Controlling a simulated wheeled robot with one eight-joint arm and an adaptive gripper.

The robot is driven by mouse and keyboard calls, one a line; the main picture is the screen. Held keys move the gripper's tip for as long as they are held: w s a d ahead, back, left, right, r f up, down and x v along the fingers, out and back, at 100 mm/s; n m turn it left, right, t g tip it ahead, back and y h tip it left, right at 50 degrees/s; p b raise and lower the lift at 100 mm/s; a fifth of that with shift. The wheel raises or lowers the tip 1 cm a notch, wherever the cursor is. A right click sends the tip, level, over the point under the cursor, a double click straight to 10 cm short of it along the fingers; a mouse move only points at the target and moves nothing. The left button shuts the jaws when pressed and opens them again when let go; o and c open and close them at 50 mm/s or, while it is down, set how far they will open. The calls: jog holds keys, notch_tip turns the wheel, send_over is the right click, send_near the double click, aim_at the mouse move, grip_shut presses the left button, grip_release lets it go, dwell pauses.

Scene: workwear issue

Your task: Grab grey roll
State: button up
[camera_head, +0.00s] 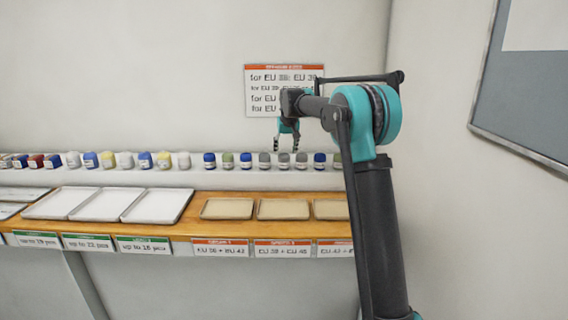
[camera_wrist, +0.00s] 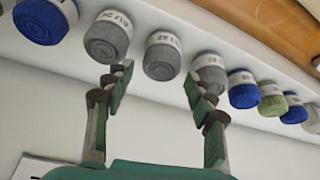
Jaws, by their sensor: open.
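Three grey rolls with white labels stand side by side on the white ledge: a left one (camera_head: 264,161), a middle one (camera_head: 283,161) and a right one (camera_head: 301,161). In the wrist view their order is reversed, with the middle grey roll (camera_wrist: 162,60) between the other two grey rolls (camera_wrist: 108,40) (camera_wrist: 209,72). My gripper (camera_head: 286,147) is open and empty, fingers pointing down in the head view, seemingly at the middle grey roll. In the wrist view the gripper (camera_wrist: 155,90) has its fingertips apart, with the middle grey roll beyond the gap.
Blue rolls (camera_head: 319,161) (camera_head: 245,161) flank the grey ones closely. More coloured rolls line the ledge (camera_head: 120,178) to the left. Below, a wooden counter (camera_head: 210,229) carries white trays (camera_head: 157,207) and beige trays (camera_head: 227,209). A size sign (camera_head: 260,85) hangs on the wall behind.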

aim_at(284, 154)
jog(key=x, duration=0.5)
jog(key=shift+w+a, duration=0.1)
jog(key=shift+a, duration=0.05)
jog(key=c, duration=0.9)
jog(key=shift+c, duration=0.2)
